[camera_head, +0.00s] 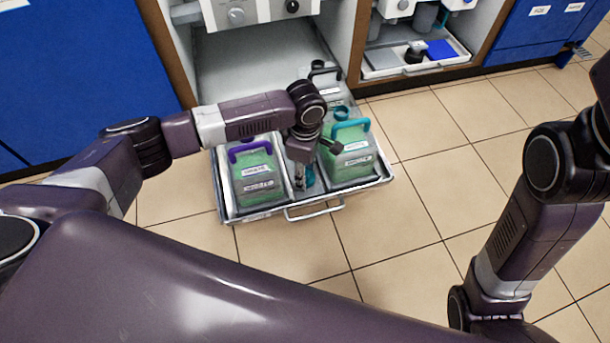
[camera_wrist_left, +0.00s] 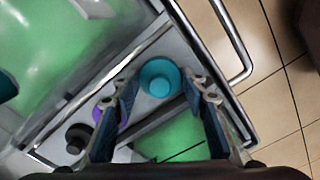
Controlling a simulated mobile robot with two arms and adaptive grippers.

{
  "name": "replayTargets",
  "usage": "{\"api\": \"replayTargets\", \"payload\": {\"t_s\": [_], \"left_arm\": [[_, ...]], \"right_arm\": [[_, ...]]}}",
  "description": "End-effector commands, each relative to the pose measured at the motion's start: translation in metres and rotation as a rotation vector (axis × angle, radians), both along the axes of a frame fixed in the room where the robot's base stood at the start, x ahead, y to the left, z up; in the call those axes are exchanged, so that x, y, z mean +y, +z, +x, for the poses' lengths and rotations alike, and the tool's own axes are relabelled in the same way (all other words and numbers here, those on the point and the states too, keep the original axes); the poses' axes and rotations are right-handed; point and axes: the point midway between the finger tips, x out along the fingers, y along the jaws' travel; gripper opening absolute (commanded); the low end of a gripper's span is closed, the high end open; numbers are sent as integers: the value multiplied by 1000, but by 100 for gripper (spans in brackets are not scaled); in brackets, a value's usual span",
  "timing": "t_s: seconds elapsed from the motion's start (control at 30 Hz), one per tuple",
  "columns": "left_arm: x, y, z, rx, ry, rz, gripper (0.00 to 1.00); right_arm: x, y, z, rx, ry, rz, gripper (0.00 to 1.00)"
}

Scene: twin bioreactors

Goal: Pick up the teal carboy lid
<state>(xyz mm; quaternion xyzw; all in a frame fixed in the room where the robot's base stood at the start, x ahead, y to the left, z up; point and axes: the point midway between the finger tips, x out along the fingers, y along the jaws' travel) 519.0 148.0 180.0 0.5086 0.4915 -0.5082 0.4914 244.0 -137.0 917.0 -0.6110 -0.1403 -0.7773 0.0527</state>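The teal lid (camera_wrist_left: 160,77) is a small round cup shape in the narrow strip between two green carboys. In the head view a bit of it (camera_head: 309,178) shows beside my left gripper (camera_head: 301,183), which points down between the carboys. In the left wrist view my left gripper (camera_wrist_left: 157,100) is open, with a finger on either side of the lid's near edge and gaps between. Whether it touches the lid's base level is unclear. The teal-handled carboy (camera_head: 351,165) stands right, the purple-handled carboy (camera_head: 256,178) left. My right gripper is out of view.
The carboys stand in a pulled-out metal tray (camera_head: 219,190) with a front handle (camera_head: 314,211). A black knob (camera_wrist_left: 78,137) and a purple part (camera_wrist_left: 124,116) lie near the left finger. Tiled floor (camera_head: 430,200) to the right is clear.

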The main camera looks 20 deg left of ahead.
Motion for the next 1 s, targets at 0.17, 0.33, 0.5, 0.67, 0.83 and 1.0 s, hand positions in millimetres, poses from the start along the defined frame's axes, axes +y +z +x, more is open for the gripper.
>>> {"api": "replayTargets", "payload": {"t_s": [0.17, 0.33, 0.5, 0.67, 0.83, 1.0], "left_arm": [[0, 0, 0, 0, 0, 0, 27], [0, 0, 0, 0, 0, 0, 27], [0, 5, 0, 0, 0, 0, 27], [-1, 19, 0, -1, -1, -1, 26], [-1, 55, 0, -1, -1, -2, 26], [-1, 98, 0, 0, -1, -2, 26]], "right_arm": [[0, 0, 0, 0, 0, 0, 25], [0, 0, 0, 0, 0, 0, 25], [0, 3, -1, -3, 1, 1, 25], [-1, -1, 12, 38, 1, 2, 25], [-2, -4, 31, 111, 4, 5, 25], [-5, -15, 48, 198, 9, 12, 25]]}}
